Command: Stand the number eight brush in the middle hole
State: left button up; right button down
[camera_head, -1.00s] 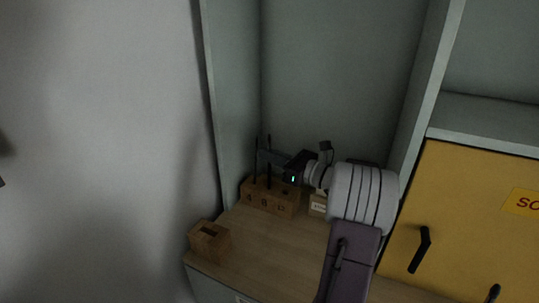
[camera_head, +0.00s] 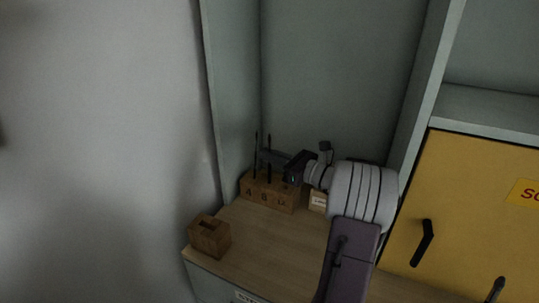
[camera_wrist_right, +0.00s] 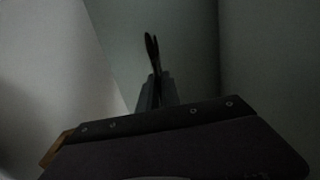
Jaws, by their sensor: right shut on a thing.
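A wooden block (camera_head: 281,198) with dark marks on its front stands at the back left of the counter. One thin dark brush (camera_head: 255,150) stands upright at its left hole. A second thin dark brush (camera_head: 269,172) is upright over the middle of the block; I cannot tell how deep its lower end sits. My right gripper (camera_head: 268,157) reaches in from the right and is shut on this second brush. In the right wrist view, a dark forked shape (camera_wrist_right: 152,50) rises beyond the fingers (camera_wrist_right: 155,92). My left gripper is out of view.
A small wooden box (camera_head: 209,238) with a dark slot is at the counter's front left corner. A small pale labelled box (camera_head: 318,201) is right of the block. Cabinet walls close in the back and left. A yellow door (camera_head: 470,220) is at right. The counter's middle is clear.

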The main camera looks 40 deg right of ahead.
jog(key=c, duration=1.5)
grip_release()
